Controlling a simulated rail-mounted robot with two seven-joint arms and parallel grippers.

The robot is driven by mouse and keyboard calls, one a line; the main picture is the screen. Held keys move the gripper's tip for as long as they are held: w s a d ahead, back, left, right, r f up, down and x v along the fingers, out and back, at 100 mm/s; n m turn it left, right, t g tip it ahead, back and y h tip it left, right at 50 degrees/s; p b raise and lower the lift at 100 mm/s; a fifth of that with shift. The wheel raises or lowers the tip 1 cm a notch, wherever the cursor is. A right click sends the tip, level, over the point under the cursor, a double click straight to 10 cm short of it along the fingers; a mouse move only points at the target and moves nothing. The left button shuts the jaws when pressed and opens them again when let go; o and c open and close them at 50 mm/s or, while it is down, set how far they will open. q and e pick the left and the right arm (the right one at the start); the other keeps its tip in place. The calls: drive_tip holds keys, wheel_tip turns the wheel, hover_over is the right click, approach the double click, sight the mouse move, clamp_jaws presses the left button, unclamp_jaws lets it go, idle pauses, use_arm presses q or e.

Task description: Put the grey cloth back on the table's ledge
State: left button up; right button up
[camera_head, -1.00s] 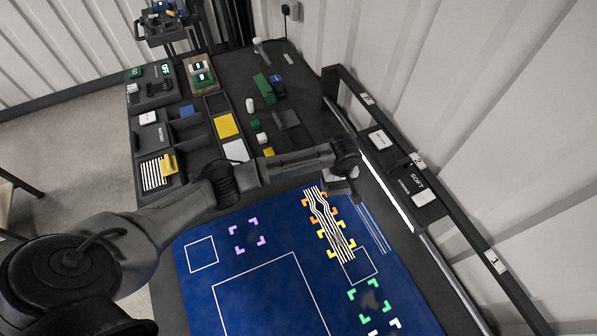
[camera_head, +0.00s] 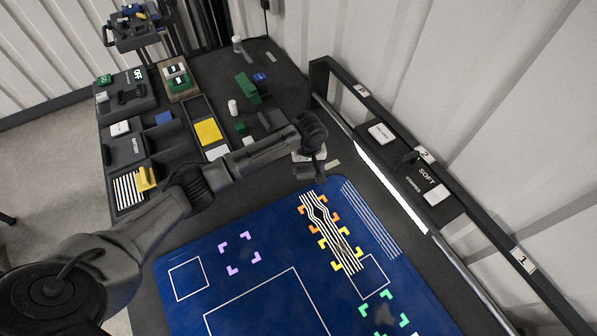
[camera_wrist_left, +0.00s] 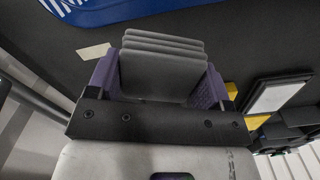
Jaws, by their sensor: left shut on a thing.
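The grey cloth (camera_wrist_left: 163,72) is a folded stack of several grey layers, held between the purple fingers of my left gripper (camera_wrist_left: 160,84) in the left wrist view. In the head view my left gripper (camera_head: 309,168) hangs over the dark table just beyond the far edge of the blue mat (camera_head: 215,265), and little of the cloth can be made out beneath it. A dark raised rail (camera_head: 470,205) with number labels runs along the table's right side; I cannot tell whether this is the ledge. My right gripper is out of view.
A black-and-white striped strip (camera_head: 330,232) lies on the mat. Compartment trays with a yellow block (camera_head: 208,132) stand at the left. A green block (camera_head: 247,88) and a white cylinder (camera_head: 232,107) stand on the far table.

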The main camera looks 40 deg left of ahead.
sight(299, 171)
use_arm(q)
drive_tip(key=a+f, duration=0.2)
drive_tip(key=a, duration=0.1)
drive_tip(key=shift+s+a, duration=0.1)
drive_tip(key=shift+s, duration=0.05)
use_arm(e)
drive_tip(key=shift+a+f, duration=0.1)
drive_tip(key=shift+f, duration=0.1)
use_arm(q)
drive_tip(key=shift+f+b, duration=0.55)
drive_tip(key=shift+f, duration=1.3)
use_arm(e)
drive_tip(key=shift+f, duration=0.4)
use_arm(q)
drive_tip(key=shift+f, duration=0.15)
drive_tip(key=o, duration=0.9)
drive_tip(key=shift+f, duration=0.1)
wheel_tip(299, 171, up, 11)
drive_tip(key=shift+r+p, duration=0.15)
drive_tip(key=shift+p, duration=0.8)
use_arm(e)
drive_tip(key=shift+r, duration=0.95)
use_arm(q)
drive_tip(key=shift+r, duration=0.5)
